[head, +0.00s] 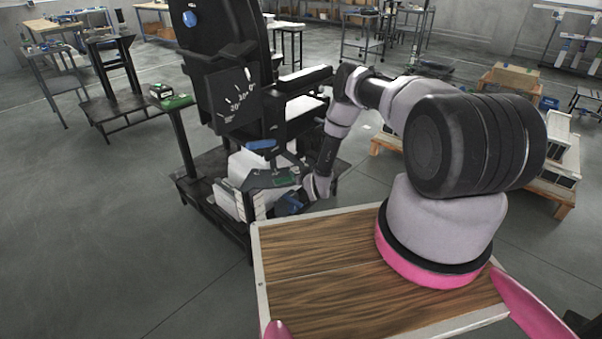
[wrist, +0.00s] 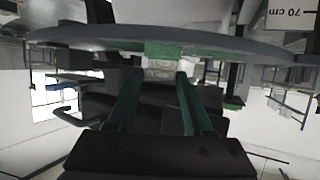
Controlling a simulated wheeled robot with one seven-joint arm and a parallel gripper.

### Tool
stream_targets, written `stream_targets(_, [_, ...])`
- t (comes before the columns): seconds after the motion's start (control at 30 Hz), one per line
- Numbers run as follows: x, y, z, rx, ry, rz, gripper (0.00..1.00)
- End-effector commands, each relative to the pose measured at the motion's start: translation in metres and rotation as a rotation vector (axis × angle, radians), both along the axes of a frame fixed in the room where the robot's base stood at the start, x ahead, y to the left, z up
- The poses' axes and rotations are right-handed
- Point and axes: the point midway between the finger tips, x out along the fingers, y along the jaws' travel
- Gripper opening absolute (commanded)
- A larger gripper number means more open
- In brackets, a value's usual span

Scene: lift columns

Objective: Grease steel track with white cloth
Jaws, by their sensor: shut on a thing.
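My arm reaches from the wooden deck in the head view down to the base of a black lift column (head: 225,60). My gripper (head: 278,180) is low beside the column, next to pale blocks (head: 247,165); its fingertips are hard to make out there. In the wrist view, the two green-edged fingers of my gripper (wrist: 160,75) are shut on a small whitish thing, which looks like the white cloth (wrist: 160,67). A wide grey curved band (wrist: 90,38) with a green patch lies just beyond the fingertips. I cannot tell whether it is the steel track.
The column carries a dark plate with a printed scale (head: 235,100) and stands on a dark base frame. A small stand with a green box (head: 170,96) is to its left. Pallets with crates (head: 555,165) stand at right. Open grey floor (head: 90,220) lies at left.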

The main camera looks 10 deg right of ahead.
Motion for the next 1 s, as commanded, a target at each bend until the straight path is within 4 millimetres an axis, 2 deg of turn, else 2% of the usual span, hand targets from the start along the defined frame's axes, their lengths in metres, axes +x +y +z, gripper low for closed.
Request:
stream_targets(0.2, [-0.003, 0.016, 0.0, 0.001, 0.001, 0.001, 0.07])
stream_targets(0.47, [-0.003, 0.022, 0.001, 0.0, 0.0, 0.0, 0.07])
stream_targets(1.0, [-0.007, 0.051, -0.001, 0.0, 0.001, 0.0, 0.07])
